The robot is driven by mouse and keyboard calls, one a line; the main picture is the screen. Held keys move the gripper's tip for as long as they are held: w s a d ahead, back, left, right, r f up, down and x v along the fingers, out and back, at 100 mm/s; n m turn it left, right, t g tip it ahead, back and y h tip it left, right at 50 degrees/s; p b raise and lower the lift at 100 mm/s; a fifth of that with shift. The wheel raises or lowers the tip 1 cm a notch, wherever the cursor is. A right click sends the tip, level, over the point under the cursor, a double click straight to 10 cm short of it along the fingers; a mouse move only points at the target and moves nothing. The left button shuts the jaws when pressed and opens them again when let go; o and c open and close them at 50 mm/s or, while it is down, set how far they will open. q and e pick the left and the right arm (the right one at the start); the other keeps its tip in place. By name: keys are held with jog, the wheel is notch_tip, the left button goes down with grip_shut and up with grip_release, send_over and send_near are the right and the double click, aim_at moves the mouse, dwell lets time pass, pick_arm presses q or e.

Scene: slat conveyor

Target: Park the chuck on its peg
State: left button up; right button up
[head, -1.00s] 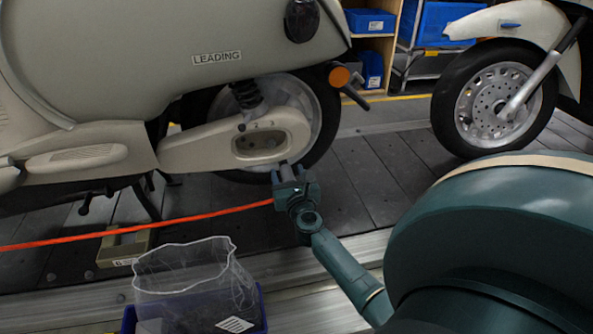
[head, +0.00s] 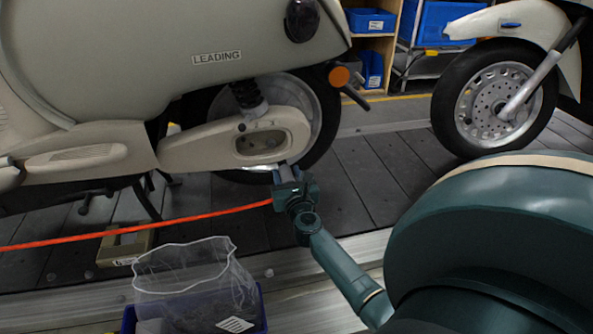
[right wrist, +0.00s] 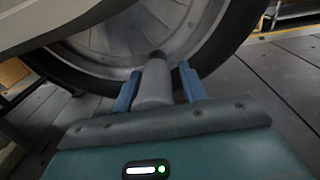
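My right gripper (head: 283,174) is low beside the rear wheel of the cream scooter. In the right wrist view a grey cylinder, apparently the chuck (right wrist: 154,84), stands between the two blue fingers (right wrist: 160,88). Its narrow dark tip points at the wheel rim; I cannot tell whether it touches. The orange hose (head: 180,221) runs from the left edge to the gripper, and I take the fingers as shut on the chuck. I cannot make out the peg. My left gripper is not in view.
The cream scooter (head: 150,95) stands close ahead, its rear wheel (head: 312,95) by the gripper. A blue bin (head: 262,305) with a clear bag is at the lower left, a beige box (head: 125,246) behind it. Another scooter's wheel (head: 500,98) is at right. Slats between are clear.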

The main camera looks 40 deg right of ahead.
jog(key=shift+w+d+r+m+h, duration=0.15)
jog(key=shift+w+d+r+h, duration=0.1)
jog(key=shift+d+r, duration=0.35)
jog(key=shift+w+d+r+m+h, duration=0.15)
jog(key=shift+w+d+r+h, duration=0.1)
jog(key=shift+d+r, duration=0.3)
jog(key=c, duration=0.6)
jog(key=o, duration=1.4)
jog(key=shift+o, duration=0.2)
jog(key=s+a+f+y+p, duration=0.1)
jog(key=s+a+f, duration=0.1)
jog(key=s+a, duration=0.3)
jog(key=v, duration=0.2)
jog(key=shift+s, duration=0.4)
jog(key=shift+f, duration=0.15)
